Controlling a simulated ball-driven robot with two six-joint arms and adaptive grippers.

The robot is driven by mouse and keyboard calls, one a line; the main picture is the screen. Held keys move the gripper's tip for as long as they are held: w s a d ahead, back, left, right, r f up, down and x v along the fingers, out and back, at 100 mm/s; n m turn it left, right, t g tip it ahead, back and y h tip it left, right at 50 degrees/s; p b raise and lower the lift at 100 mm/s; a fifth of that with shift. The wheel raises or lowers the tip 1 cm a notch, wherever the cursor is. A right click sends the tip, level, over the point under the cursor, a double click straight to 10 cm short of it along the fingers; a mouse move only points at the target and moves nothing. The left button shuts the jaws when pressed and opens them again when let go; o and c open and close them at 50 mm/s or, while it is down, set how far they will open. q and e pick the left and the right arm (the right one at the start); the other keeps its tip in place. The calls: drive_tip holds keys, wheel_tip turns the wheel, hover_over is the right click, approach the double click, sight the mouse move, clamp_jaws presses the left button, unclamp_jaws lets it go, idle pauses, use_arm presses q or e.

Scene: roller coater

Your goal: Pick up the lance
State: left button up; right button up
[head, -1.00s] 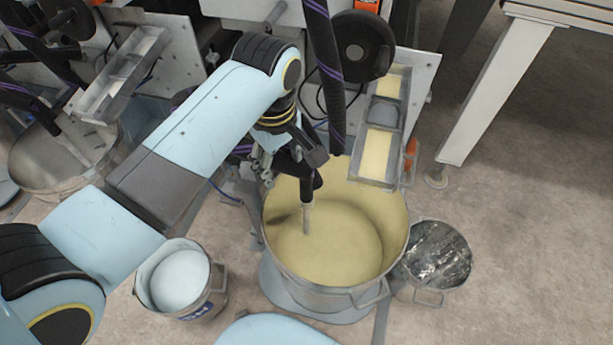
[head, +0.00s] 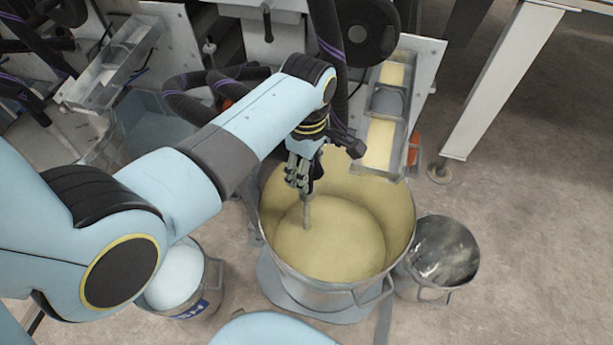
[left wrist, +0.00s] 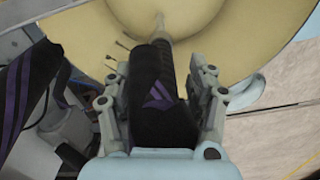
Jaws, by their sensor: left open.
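The lance has a dark sleeve with a purple mark (left wrist: 158,100) and a thin pale metal tip (head: 307,212). The tip reaches into the pale yellow liquid in the large metal pot (head: 335,297). My left gripper (head: 301,182) is over the pot's back left part, at the lance. In the left wrist view its open fingers (left wrist: 160,90) stand on both sides of the dark sleeve; I cannot tell whether either finger touches it. In the head view my arm and gripper hide most of the lance's upper part. My right gripper is not in view.
A dark hose (head: 326,35) hangs close beside my left wrist. A tray with yellow liquid (head: 379,142) is behind the pot to the right.

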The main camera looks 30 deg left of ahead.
use_arm(q)
wheel_tip(320, 180, down, 2)
drive_tip(key=shift+f, duration=0.1)
drive_tip(key=shift+s, duration=0.1)
clamp_jaws()
